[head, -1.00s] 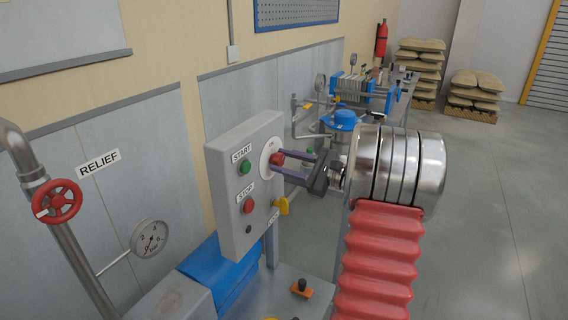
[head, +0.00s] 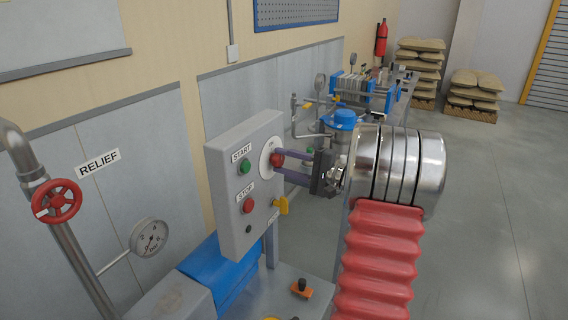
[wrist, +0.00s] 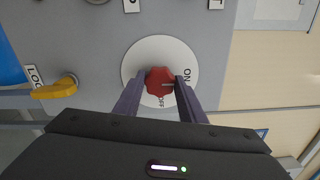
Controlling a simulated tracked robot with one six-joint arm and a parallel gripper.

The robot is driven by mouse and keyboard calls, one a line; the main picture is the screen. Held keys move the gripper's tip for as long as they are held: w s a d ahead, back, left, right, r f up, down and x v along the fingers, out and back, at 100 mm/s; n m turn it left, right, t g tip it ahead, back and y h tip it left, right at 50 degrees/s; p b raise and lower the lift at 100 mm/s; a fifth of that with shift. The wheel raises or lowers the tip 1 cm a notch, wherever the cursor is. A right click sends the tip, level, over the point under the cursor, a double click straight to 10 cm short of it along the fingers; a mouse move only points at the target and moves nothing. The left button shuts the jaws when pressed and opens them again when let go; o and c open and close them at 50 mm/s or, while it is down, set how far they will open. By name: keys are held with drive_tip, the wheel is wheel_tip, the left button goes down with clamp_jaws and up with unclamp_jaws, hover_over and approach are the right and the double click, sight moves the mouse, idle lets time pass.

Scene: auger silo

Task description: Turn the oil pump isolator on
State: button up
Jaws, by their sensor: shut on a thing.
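In the wrist view the red knob (wrist: 160,81) sits at the centre of the white disc (wrist: 131,63), which carries ON at the right and OFF at the bottom. A thin grey mark on the knob points right, close to ON. My gripper (wrist: 163,83) is shut on the knob, one finger on each side. In the head view my gripper (head: 283,163) reaches the knob from the right.
A yellow lever (head: 281,206) sticks out low on the box; it also shows in the wrist view (wrist: 55,90). Green START (head: 244,166) and red STOP (head: 248,206) buttons are on the front. A red relief handwheel (head: 57,201) and a gauge (head: 150,237) stand left.

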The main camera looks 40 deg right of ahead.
drive_tip(key=shift+a+f+n, duration=0.2)
drive_tip(key=shift+f+n, duration=0.05)
drive_tip(key=shift+n, duration=0.05)
drive_tip(key=o, duration=1)
drive_tip(key=shift+d+r, duration=0.1)
drive_tip(key=shift+r, duration=0.05)
drive_tip(key=shift+o, duration=0.2)
drive_tip(key=shift+s, duration=0.1)
drive_tip(key=v, duration=1.3)
drive_tip(key=shift+s, duration=0.3)
drive_tip(key=shift+d, duration=0.1)
